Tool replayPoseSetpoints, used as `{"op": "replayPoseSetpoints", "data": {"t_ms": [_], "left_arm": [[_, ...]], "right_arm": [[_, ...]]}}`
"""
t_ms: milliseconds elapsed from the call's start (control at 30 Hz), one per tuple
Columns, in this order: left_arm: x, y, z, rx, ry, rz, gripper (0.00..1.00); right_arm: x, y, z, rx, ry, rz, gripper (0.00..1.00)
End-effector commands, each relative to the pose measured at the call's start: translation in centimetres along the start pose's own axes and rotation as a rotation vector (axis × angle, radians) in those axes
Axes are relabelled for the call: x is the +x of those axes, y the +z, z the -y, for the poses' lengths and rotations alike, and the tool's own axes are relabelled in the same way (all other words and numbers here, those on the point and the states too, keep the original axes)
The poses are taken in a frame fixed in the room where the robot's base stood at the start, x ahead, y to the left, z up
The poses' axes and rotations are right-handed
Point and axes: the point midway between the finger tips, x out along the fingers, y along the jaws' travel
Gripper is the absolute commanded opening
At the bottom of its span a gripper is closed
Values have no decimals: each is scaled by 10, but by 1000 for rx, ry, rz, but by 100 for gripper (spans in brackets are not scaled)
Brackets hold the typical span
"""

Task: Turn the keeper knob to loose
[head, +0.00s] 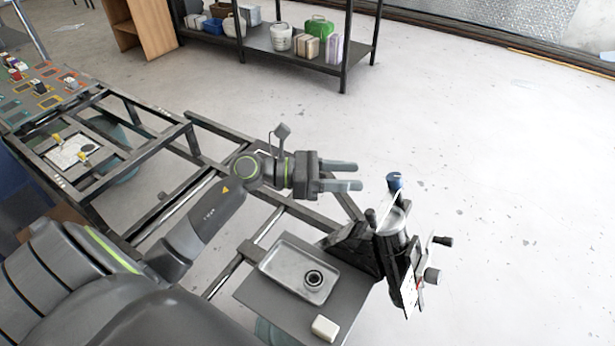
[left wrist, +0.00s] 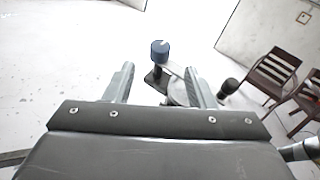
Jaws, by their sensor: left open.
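A dark spring suspension fixture (head: 391,248) stands upright at the right end of the frame. A blue knob (head: 394,181) sits at its top; it also shows in the left wrist view (left wrist: 160,50), beyond and between my fingers. A black handle (head: 441,241) and a grey knob (head: 432,276) stick out at the fixture's right side. No label shows which is the keeper knob. My left gripper (head: 358,174) is open and empty, left of the blue knob and apart from it. In the left wrist view its two fingers (left wrist: 160,78) stand wide apart. My right gripper is not in view.
A metal tray (head: 275,262) holding a dark ring (head: 314,279) lies on a grey plate left of the fixture, with a pale block (head: 325,328) near it. A shelf (head: 345,77) stands behind. The floor right of the fixture is clear. Chairs (left wrist: 273,75) show in the left wrist view.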

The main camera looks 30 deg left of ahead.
Motion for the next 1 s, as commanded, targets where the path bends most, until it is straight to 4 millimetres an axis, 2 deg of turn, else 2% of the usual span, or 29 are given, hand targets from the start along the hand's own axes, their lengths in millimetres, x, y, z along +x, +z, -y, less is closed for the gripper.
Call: {"op": "replayPoseSetpoints", "data": {"t_ms": [200, 500, 700, 1000], "left_arm": [[-33, -3, -1, 1, 1, -6, 50], [-66, -2, 0, 0, 0, -4, 50], [-75, 0, 0, -1, 0, -2, 50], [-76, 0, 0, -1, 0, 0, 50]], "right_arm": [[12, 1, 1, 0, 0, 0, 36], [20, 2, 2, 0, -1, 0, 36], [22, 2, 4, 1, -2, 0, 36], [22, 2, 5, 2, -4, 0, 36]]}}
